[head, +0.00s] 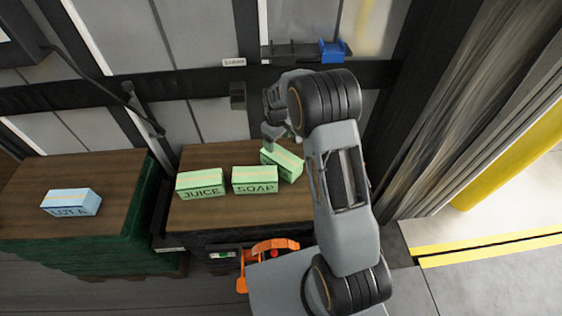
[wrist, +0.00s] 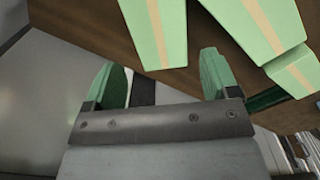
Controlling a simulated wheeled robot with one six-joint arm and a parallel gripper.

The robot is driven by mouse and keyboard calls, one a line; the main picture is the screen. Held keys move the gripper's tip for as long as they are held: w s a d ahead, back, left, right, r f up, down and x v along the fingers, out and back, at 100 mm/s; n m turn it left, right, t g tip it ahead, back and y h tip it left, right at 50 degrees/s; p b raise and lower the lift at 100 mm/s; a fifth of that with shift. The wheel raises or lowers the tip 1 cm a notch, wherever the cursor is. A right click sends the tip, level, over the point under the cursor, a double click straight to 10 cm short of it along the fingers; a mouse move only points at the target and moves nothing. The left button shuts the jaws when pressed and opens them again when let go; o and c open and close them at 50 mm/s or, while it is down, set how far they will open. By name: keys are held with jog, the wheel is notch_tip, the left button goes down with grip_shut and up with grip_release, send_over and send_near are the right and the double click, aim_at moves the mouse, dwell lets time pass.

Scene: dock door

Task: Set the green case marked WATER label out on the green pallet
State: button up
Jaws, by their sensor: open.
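Three green cases stand on the brown top of the right-hand stack in the head view. One reads JUICE (head: 201,184), one reads SOAP (head: 255,180), and a third, turned green case (head: 284,161) shows no readable label; I see no WATER marking. My gripper (head: 272,132) is just behind and above the turned case. In the wrist view my gripper (wrist: 164,82) is open, with nothing between its green fingertips, and green cases (wrist: 157,30) lie beyond them. The green pallet (head: 90,258) is at the left under a brown top, and a pale blue case (head: 71,203) sits on it.
The brown top of the left stack has free room around the blue case. A dark gap separates the two stacks. An orange handle (head: 272,247) stands in front of the right stack. A wall shelf with a blue item (head: 332,50) is behind my arm.

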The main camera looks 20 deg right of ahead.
aim_at(278, 153)
jog(key=shift+d+f+p, duration=0.1)
jog(key=shift+f+p, duration=0.6)
jog(key=shift+f, duration=3.55)
jog(key=shift+c, duration=0.5)
jog(key=c, duration=1)
jog(key=shift+r, duration=0.15)
jog(key=shift+c, duration=1.2)
